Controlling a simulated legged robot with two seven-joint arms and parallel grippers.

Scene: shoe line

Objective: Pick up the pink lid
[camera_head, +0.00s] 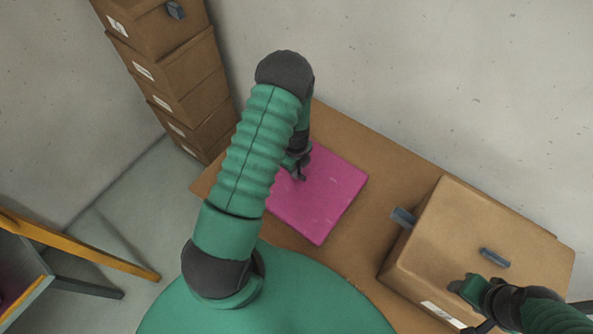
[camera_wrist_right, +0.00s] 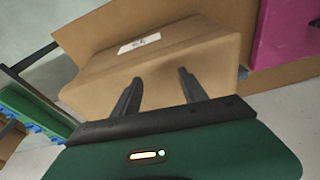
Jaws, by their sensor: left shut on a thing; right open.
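The pink lid (camera_head: 325,198) lies on the brown table in the middle of the head view, partly hidden by my left arm. Part of it also shows at the top right of the right wrist view (camera_wrist_right: 287,35). My left gripper (camera_head: 299,172) is at the lid's upper left edge, shut on the lid; its fingertips are small and partly hidden. My right gripper (camera_head: 462,288) is at the front of the brown box in the head view. In the right wrist view its two fingers (camera_wrist_right: 158,92) are apart, with nothing between them.
A closed brown box (camera_head: 478,228) with blue-grey tabs stands on the table's (camera_head: 375,150) right side. Stacked brown boxes (camera_head: 175,75) stand at the upper left. A rack with an orange bar (camera_head: 85,250) is at the lower left. A wall runs behind the table.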

